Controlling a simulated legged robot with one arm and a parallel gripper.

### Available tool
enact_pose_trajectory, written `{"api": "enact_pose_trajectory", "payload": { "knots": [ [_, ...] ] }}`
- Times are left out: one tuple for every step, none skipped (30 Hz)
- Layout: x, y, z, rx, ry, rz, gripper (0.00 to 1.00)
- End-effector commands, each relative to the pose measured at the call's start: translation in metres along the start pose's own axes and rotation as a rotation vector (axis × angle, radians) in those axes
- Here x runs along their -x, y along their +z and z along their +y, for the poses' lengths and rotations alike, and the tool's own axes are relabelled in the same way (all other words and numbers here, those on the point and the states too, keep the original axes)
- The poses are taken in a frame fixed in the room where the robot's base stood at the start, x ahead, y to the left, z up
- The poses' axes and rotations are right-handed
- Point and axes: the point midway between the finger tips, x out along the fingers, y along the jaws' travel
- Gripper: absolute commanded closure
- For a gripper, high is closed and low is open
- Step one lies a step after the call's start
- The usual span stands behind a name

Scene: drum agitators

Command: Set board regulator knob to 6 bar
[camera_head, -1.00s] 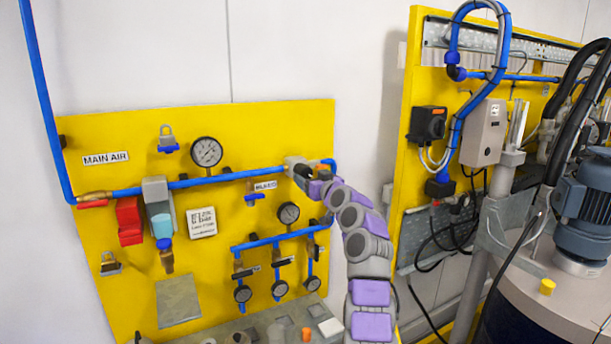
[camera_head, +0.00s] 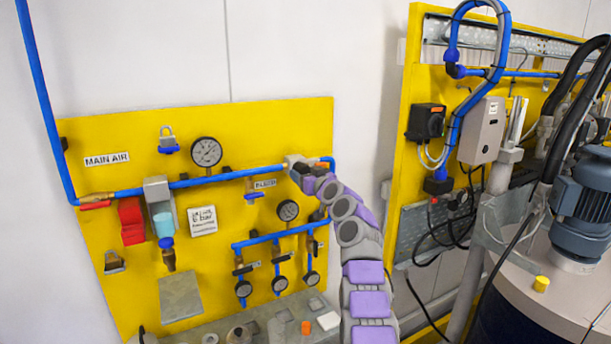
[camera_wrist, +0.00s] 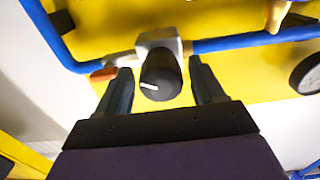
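In the wrist view a black regulator knob (camera_wrist: 160,76) with a short white mark sits on a grey body (camera_wrist: 160,42) on the blue pipe. The mark points to the left in that view. My gripper (camera_wrist: 160,82) is open. Its two dark fingers stand on either side of the knob, with a visible gap on each side. In the head view my gripper (camera_head: 299,172) is at the right end of the upper blue pipe and mostly covers the knob. A round dial gauge (camera_head: 207,152) is on the board, its reading too small to tell.
The yellow board (camera_head: 110,220) carries a "MAIN AIR" label (camera_head: 106,159), a white "6 bar" card (camera_head: 202,221), a red block (camera_head: 131,221) and another gauge (camera_head: 288,210). Small gauges hang below. A grey shelf (camera_head: 190,335) juts out underneath. A motor on a drum (camera_head: 583,215) stands at right.

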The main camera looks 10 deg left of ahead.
Motion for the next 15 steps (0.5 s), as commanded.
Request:
{"api": "enact_pose_trajectory", "payload": {
  "knots": [
    [0.0000, -0.0001, 0.0000, 0.000, 0.000, 0.000, 0.37],
    [0.0000, -0.0001, 0.0000, 0.000, 0.000, 0.000, 0.40],
    [0.0000, -0.0001, -0.0002, 0.000, 0.000, 0.000, 0.44],
    [-0.0001, 0.0000, -0.0002, 0.000, 0.000, 0.000, 0.47],
    [-0.0001, -0.0001, -0.0003, 0.000, 0.000, 0.000, 0.49],
    [-0.0001, -0.0002, -0.0003, 0.000, 0.000, 0.000, 0.53],
    [-0.0002, 0.0000, -0.0004, 0.000, 0.000, 0.000, 0.56],
    [-0.0002, 0.0000, -0.0003, 0.000, 0.000, 0.000, 0.59],
    [-0.0002, 0.0000, -0.0003, 0.000, 0.000, 0.000, 0.63],
    [-0.0002, -0.0001, -0.0003, 0.000, 0.000, 0.000, 0.66],
    [-0.0002, -0.0002, -0.0003, 0.000, 0.000, 0.000, 0.69],
    [-0.0003, 0.0000, -0.0003, 0.000, 0.000, 0.000, 0.72],
    [-0.0003, -0.0001, -0.0003, 0.000, 0.000, 0.000, 0.75],
    [-0.0003, -0.0001, -0.0003, 0.000, 0.000, 0.000, 0.78],
    [-0.0003, -0.0001, -0.0003, 0.000, 0.000, 0.000, 0.80]
  ]
}}
